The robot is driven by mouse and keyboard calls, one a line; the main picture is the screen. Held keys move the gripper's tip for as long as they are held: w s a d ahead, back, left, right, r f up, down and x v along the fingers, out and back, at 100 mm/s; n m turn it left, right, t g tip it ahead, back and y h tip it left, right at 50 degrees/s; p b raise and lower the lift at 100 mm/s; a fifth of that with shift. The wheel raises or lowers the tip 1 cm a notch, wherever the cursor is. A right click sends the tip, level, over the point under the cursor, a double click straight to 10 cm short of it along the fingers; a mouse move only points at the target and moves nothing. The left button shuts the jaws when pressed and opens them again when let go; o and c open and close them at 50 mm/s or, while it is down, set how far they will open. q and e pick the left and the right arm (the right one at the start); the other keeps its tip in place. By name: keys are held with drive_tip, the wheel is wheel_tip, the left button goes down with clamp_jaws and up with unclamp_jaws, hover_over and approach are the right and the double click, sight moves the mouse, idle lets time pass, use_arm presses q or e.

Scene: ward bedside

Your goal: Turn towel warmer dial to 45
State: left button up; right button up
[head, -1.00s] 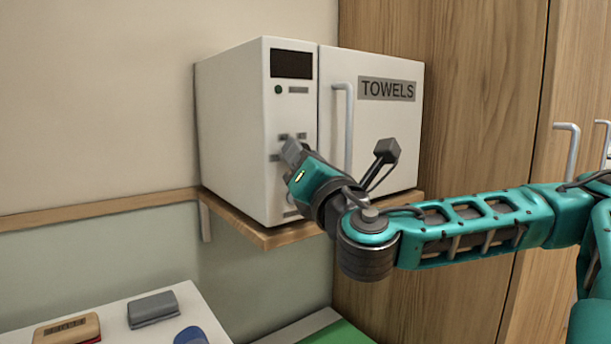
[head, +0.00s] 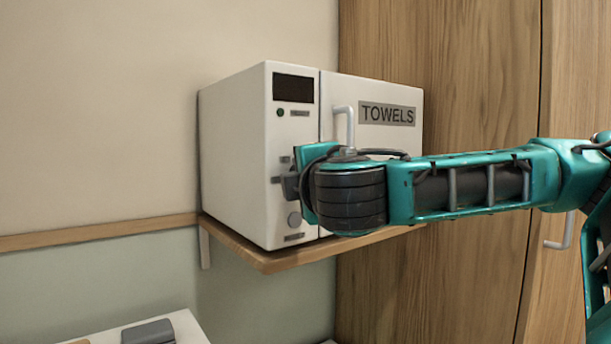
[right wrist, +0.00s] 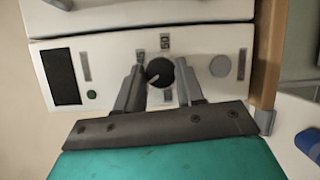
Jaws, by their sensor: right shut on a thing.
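The white towel warmer (head: 235,150) stands on a wooden shelf, its narrow control panel facing me. In the right wrist view its round black dial (right wrist: 159,72) sits between the two fingers of my right gripper (right wrist: 159,82), which is shut on it. A pale pointer mark on the dial points to the lower left of that picture. Small grey labels surround the dial; the top one (right wrist: 165,42) seems to read 50, and the others are too small to read surely. In the head view my right gripper (head: 288,185) hides the dial. My left gripper is out of view.
A dark display (head: 293,87) and green light (head: 280,112) are above the dial, a round grey button (head: 294,219) below. The door handle (head: 345,120) stands close to my right wrist. The wooden shelf (head: 300,255) lies below; a wooden cabinet is behind.

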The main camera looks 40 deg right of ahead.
use_arm(q)
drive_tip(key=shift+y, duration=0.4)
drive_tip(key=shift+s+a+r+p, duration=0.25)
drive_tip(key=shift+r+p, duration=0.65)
drive_tip(key=shift+p, duration=0.35)
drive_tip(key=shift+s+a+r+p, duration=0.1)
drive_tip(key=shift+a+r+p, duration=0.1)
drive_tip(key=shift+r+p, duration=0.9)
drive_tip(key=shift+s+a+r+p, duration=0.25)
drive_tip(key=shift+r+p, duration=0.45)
drive_tip(key=shift+p, duration=0.7)
use_arm(e)
drive_tip(key=shift+d+r+m+g+y, duration=0.1)
drive_tip(key=shift+m+g+y, duration=0.25)
drive_tip(key=shift+m+y, duration=0.95)
drive_tip(key=shift+d+r+m+g+y, duration=0.1)
drive_tip(key=shift+m+g+y, duration=0.35)
drive_tip(key=shift+m, duration=1.6)
drive_tip(key=shift+d+r+m+g+y, duration=0.1)
drive_tip(key=shift+m+g+y, duration=0.1)
drive_tip(key=shift+m+y, duration=1.15)
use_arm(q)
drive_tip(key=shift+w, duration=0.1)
use_arm(e)
drive_tip(key=shift+m+h, duration=0.3)
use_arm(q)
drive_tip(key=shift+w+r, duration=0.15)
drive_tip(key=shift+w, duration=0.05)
use_arm(e)
drive_tip(key=shift+f, duration=0.1)
